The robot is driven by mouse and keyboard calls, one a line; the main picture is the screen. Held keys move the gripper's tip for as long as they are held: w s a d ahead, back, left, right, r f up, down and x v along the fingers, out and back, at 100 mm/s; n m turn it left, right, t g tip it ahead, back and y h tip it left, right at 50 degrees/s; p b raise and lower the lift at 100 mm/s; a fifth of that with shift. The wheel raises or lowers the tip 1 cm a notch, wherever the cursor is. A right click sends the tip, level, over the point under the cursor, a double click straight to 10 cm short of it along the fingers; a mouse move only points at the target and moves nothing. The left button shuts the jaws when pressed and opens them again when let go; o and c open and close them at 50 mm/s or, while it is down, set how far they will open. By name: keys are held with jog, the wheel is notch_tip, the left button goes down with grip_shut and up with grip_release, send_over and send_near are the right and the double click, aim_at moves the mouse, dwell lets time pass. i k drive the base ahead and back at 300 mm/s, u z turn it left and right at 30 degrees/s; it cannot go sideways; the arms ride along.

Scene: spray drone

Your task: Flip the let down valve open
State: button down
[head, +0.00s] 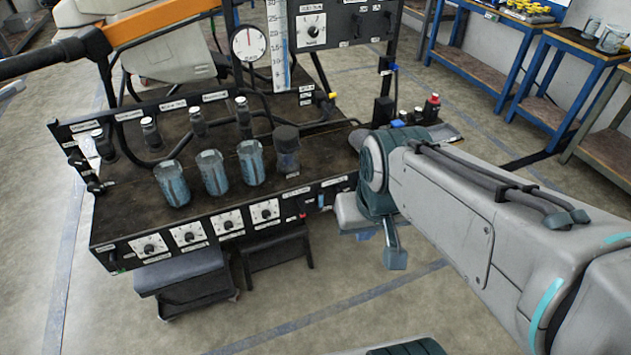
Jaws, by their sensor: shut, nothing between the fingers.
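The black bench rig (120,215) stands left of centre, with a row of small labels too small to read. I cannot tell which fitting is the let down valve. Small black fittings (78,160) sit at its left end. A small red-tipped part (302,215) and a blue part (321,200) are at the right end of its front panel. My arm reaches in from the right. My gripper (395,256) hangs low, just right of the rig's front right corner, and looks apart from it. It is shut and empty; its far side is partly hidden by my wrist.
A round gauge (249,43) and an upper panel (345,25) rise behind. Dark trays (190,275) sit below. The front floor is mostly clear; blue benches (490,55) line the back right.

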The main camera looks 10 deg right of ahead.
aim_at(300, 200)
jog(key=z, duration=0.5)
jog(key=i, duration=0.6)
jog(key=u, duration=1.45)
